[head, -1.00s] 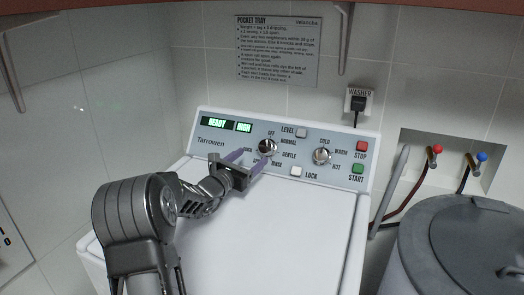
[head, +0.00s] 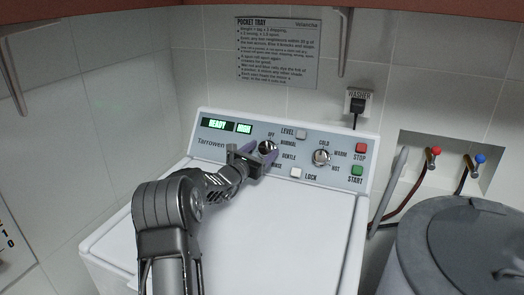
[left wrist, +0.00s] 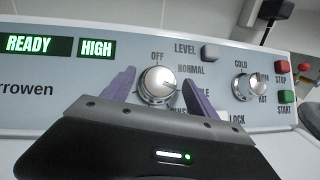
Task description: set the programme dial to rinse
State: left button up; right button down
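The programme dial (head: 267,147) is a round silver knob on the washer's sloping panel, with OFF above it and NORMAL, GENTLE and RINSE down its right side. My left gripper (head: 260,153) is at this dial, its purple fingers spread. In the left wrist view the dial (left wrist: 158,84) shows between the two fingertips (left wrist: 159,80), one on each side. Narrow gaps seem to separate them from the knob; contact is not clear. The RINSE label is partly covered by my right-hand finger in that view. I cannot read the dial's pointer surely. My right gripper is out of view.
A second dial (head: 321,157) marked COLD, WARM and HOT is to the right. Nearby are the LEVEL button (head: 301,133), LOCK button (head: 296,172), red STOP (head: 361,147) and green START (head: 357,170). The display (head: 216,123) reads READY. The white lid (head: 275,220) is clear.

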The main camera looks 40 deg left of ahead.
pick_arm(q)
jog(key=c, duration=1.2)
jog(key=shift+m+h, duration=0.3)
jog(key=shift+m, duration=0.2)
jog(key=shift+a, duration=0.1)
jog(key=m+h, duration=0.2)
jog(key=m, duration=0.1)
jog(key=shift+a, duration=0.1)
jog(key=m+h, duration=0.1)
jog(key=m, duration=0.1)
jog(key=m+g+h, duration=0.1)
jog(key=m, duration=0.1)
jog(key=shift+a+r+h, duration=0.1)
jog(key=shift+r+h, duration=0.05)
jog(key=shift+h, duration=0.15)
jog(key=shift+m+g+h+p, duration=0.5)
jog(key=shift+m+p, duration=0.05)
jog(key=shift+m, duration=0.45)
